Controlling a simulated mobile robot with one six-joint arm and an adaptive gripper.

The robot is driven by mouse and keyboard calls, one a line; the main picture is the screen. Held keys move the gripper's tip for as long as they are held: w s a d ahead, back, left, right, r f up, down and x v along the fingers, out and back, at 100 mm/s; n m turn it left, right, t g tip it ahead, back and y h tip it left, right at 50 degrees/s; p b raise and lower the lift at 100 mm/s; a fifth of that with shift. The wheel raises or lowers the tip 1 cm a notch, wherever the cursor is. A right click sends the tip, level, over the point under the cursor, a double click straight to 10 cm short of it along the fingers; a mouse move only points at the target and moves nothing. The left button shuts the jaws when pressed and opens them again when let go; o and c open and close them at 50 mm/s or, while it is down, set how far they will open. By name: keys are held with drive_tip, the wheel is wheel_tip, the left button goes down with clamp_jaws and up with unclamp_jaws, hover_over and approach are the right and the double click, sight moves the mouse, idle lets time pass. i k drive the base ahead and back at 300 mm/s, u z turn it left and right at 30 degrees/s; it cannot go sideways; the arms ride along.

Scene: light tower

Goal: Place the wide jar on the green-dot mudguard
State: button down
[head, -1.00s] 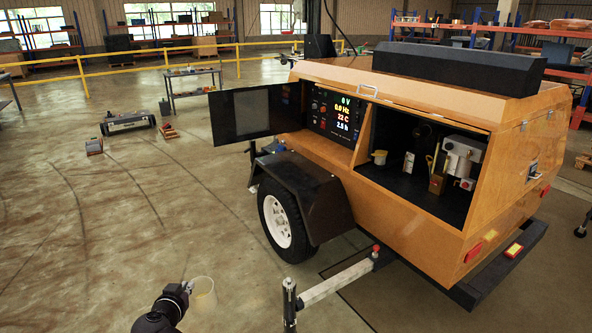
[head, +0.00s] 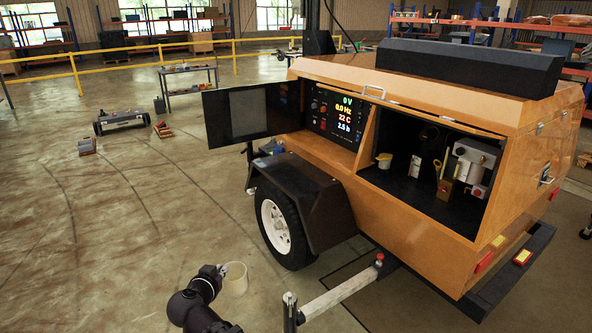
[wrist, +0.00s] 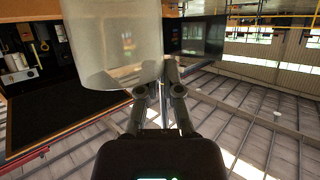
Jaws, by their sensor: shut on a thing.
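The wide jar, pale and translucent, shows in the head view (head: 235,279) at the lower left, and large in the wrist view (wrist: 112,45). My gripper (wrist: 158,92) is shut on it, the fingers meeting at its lower edge in the wrist view. In the head view my gripper (head: 218,272) holds it in front of the trailer wheel, apart from the trailer. The black mudguard (head: 303,197) covers the wheel on the near side of the orange trailer, up and right of the jar. I cannot make out a green dot on it.
The open compartment (head: 410,180) holds several small items. An open black door (head: 236,114) juts left above the mudguard. A jack post and grey bar (head: 340,290) stand out right of my gripper.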

sight(296, 173)
drive_tip(key=z, duration=0.65)
drive_tip(key=i, duration=1.35)
drive_tip(key=z, duration=0.05)
